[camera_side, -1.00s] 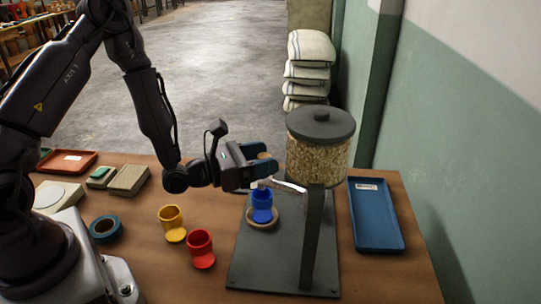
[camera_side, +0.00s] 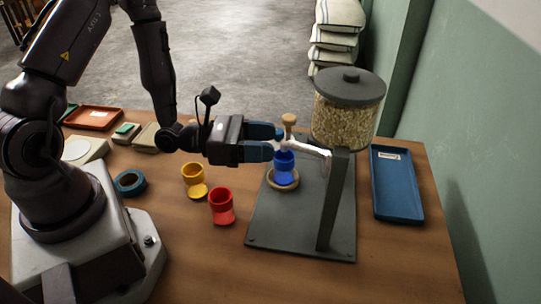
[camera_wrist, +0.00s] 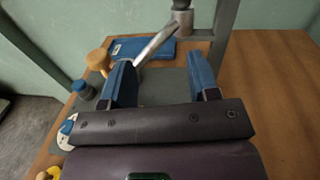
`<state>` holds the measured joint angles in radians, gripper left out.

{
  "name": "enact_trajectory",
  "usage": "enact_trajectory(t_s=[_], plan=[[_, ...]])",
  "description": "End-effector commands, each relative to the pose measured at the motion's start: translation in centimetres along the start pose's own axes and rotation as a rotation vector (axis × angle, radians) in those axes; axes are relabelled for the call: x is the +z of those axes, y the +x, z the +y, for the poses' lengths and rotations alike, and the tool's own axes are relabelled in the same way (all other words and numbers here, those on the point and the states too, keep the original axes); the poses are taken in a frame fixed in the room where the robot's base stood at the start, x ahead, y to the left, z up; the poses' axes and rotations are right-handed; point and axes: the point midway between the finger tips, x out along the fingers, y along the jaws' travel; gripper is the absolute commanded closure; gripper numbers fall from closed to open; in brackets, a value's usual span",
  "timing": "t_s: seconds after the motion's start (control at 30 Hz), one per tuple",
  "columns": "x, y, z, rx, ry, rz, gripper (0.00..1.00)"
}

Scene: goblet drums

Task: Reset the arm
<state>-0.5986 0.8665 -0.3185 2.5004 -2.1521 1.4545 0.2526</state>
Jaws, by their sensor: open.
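My gripper (camera_side: 274,142) is open and empty, its two blue fingers pointing right toward the grain dispenser (camera_side: 345,122). In the wrist view, my gripper (camera_wrist: 161,78) has a clear gap between its fingers, and the pale spout (camera_wrist: 157,43) lies ahead. The dispenser's wooden knob (camera_side: 289,119) stands upright above the spout, just past the fingertips. The knob (camera_wrist: 98,60) also shows left of the fingers in the wrist view. A blue cup (camera_side: 284,172) stands upright below the spout on a round tan ring (camera_side: 272,183). The cup's contents cannot be made out.
A yellow cup (camera_side: 193,176) and a red cup (camera_side: 222,208) stand on the table left of the dark base plate (camera_side: 275,232). A blue tape roll (camera_side: 130,183) lies further left. A blue tray (camera_side: 396,185) lies to the right. The table's front is clear.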

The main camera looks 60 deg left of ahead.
Motion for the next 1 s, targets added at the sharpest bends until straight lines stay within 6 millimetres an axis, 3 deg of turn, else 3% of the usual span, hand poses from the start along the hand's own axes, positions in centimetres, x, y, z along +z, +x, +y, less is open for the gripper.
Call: enact_trajectory(t_s=[0.2, 0.4, 0.5, 0.67, 0.87, 1.0], plan=[[2.7, -1.8, -6.9, -0.545, 0.265, 0.060, 0.45], [3.4, -6.2, -10.3, -1.002, 0.654, 0.209, 0.45], [3.7, -8.8, -10.2, -1.196, 0.894, 0.312, 0.45], [5.2, -11.9, -8.2, -1.414, 1.299, 0.492, 0.45], [9.7, -14.1, -4.8, -1.524, 1.810, 0.714, 0.45], [13.6, -14.8, -3.9, -1.498, 2.109, 0.820, 0.45]])
